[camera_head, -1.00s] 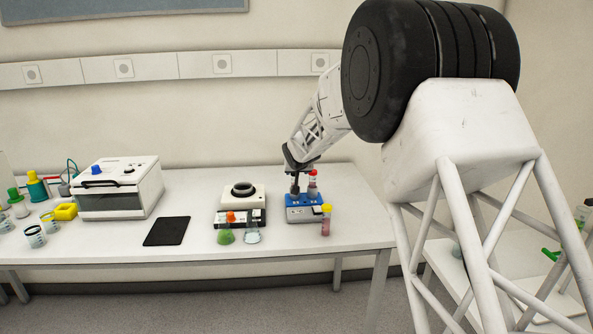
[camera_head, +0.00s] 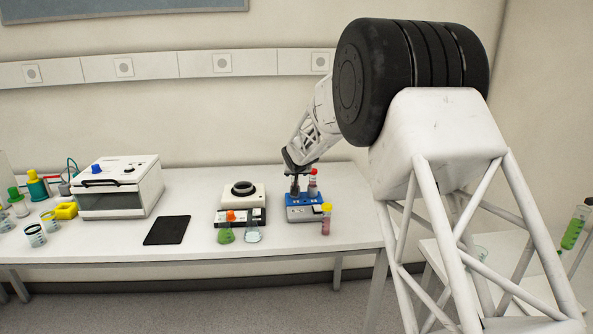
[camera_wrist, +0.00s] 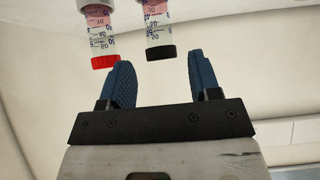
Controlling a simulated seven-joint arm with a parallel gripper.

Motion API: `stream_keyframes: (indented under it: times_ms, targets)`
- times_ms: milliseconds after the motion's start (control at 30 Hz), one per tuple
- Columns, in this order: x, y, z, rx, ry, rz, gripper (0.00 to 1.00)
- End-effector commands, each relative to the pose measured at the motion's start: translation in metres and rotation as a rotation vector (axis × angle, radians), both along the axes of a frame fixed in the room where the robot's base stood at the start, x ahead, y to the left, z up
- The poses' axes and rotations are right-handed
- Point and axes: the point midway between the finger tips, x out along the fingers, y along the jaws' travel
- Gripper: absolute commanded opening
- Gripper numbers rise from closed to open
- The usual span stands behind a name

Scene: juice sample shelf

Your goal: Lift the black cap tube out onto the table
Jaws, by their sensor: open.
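The black cap tube (camera_wrist: 158,28) shows in the wrist view with its cap toward my gripper and pink liquid with a printed scale. My gripper (camera_wrist: 160,62) is open, with one blue finger on each side of the line to the black cap. The cap appears just beyond the fingertips, with no visible contact. A red cap tube (camera_wrist: 103,35) stands beside it, outside the left finger. In the head view my gripper (camera_head: 295,188) is over the blue device (camera_head: 306,213), next to the red cap tube (camera_head: 313,183). The black cap tube cannot be made out there.
A yellow-capped pink tube (camera_head: 326,220) stands in front of the blue device. A white instrument (camera_head: 241,196), a green flask (camera_head: 225,235) and a clear flask (camera_head: 253,235) are to the left. A black mat (camera_head: 167,231) lies further left. The table (camera_head: 358,220) is clear at right.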

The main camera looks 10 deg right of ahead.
Motion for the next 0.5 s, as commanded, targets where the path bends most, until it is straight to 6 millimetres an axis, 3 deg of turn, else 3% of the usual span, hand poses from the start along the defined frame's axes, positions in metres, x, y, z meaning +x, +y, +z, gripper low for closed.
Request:
stream_keyframes:
  times_ms: [500]
  targets:
    - [0.037, 0.0, -0.032, 0.001, -0.001, -0.001, 0.57]
